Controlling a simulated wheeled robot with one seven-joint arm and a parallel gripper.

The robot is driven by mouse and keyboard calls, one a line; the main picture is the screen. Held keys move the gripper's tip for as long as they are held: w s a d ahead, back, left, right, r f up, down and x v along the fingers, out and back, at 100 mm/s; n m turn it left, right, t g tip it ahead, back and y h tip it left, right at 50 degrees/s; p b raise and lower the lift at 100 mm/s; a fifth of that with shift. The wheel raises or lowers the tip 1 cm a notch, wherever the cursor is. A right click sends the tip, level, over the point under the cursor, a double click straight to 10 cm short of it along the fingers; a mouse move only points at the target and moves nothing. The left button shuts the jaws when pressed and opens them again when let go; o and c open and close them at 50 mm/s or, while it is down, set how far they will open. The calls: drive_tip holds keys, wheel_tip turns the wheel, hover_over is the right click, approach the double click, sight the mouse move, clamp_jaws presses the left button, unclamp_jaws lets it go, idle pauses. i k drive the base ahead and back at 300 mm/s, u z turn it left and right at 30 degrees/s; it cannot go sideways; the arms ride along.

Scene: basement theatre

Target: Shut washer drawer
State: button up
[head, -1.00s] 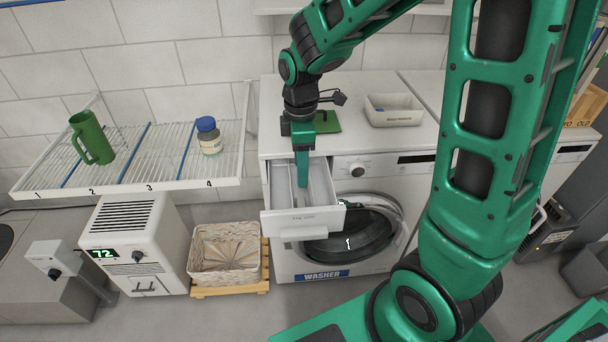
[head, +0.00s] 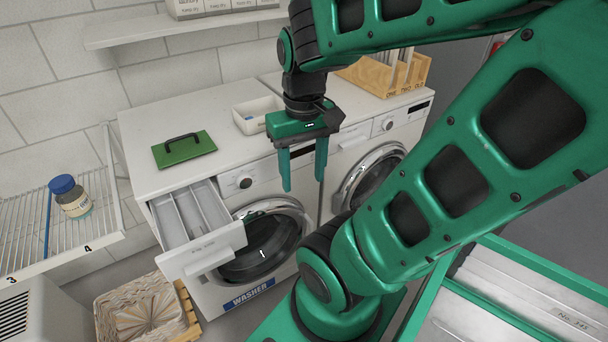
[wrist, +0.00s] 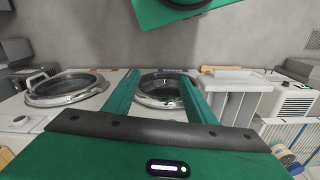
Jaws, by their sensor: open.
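The washer drawer (head: 203,253) is pulled out from the upper left of the white washer (head: 150,131), and its compartments look empty. The drawer also shows in the wrist view (wrist: 230,83), to the right of the fingers. The washer's round door (head: 262,247) is closed below and to the right of the drawer. My gripper (head: 305,188) is open and empty. It points down in front of the washer's front, to the right of the drawer and apart from it. In the wrist view my gripper's two fingers (wrist: 155,98) frame the washer door.
A second machine's door (head: 372,178) is to the right.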

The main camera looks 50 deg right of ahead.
sight(175, 214)
drive_tip(key=u, duration=0.75)
drive_tip(key=k, duration=1.45)
drive_tip(key=z, duration=0.7)
drive_tip(key=i, duration=1)
